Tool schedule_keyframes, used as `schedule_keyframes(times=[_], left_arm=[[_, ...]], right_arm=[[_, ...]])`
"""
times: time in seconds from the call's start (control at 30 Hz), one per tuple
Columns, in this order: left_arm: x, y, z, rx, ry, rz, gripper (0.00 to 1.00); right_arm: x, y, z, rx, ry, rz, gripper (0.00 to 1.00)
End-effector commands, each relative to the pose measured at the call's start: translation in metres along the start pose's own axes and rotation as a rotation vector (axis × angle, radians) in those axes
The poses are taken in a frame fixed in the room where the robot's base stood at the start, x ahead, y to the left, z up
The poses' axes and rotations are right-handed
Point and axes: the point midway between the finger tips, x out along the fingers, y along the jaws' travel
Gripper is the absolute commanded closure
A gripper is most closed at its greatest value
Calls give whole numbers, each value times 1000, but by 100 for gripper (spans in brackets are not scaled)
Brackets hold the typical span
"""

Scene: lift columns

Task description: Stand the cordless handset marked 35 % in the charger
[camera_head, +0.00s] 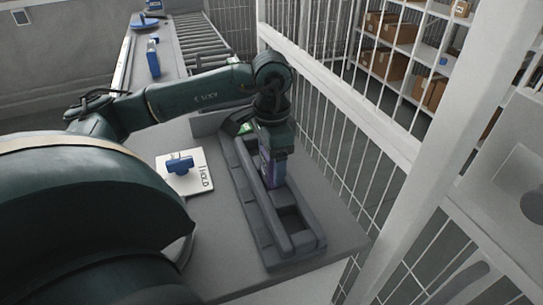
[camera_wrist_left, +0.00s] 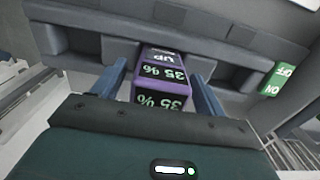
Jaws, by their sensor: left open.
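The handset marked 35 % (camera_wrist_left: 163,77) is purple and black, with "UP" also printed on it. It stands at a bay of the long dark grey charger (camera_head: 308,242); its lower end is hidden, so I cannot tell how deep it sits. In the head view the handset (camera_head: 267,173) shows as a purple strip below my left gripper (camera_head: 273,172). In the wrist view my left gripper (camera_wrist_left: 160,90) has its blue fingers open, one on each side of the handset, with gaps visible. The charger (camera_wrist_left: 100,22) has empty bays on both sides there. My right gripper is not in view.
A green ON/OFF switch (camera_wrist_left: 280,78) is at the charger's end. A white HOLD plate (camera_head: 198,184) carries a blue object (camera_head: 180,164), left of the charger. A white mesh fence (camera_head: 335,150) runs close along the right. A roller conveyor (camera_head: 203,45) lies behind.

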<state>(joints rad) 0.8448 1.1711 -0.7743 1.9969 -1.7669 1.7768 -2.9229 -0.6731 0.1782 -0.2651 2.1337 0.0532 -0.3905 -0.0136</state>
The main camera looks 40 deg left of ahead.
Motion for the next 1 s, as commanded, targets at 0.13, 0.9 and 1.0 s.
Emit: schedule_keyframes(times=[0.13, 0.9, 1.0], left_arm=[[-17, 0, -1, -1, 5, -2, 27], [-121, 0, 0, 0, 0, 0, 27], [-121, 0, 0, 0, 0, 1, 27]], right_arm=[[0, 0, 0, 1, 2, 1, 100], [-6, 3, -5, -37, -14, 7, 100], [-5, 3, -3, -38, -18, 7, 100]])
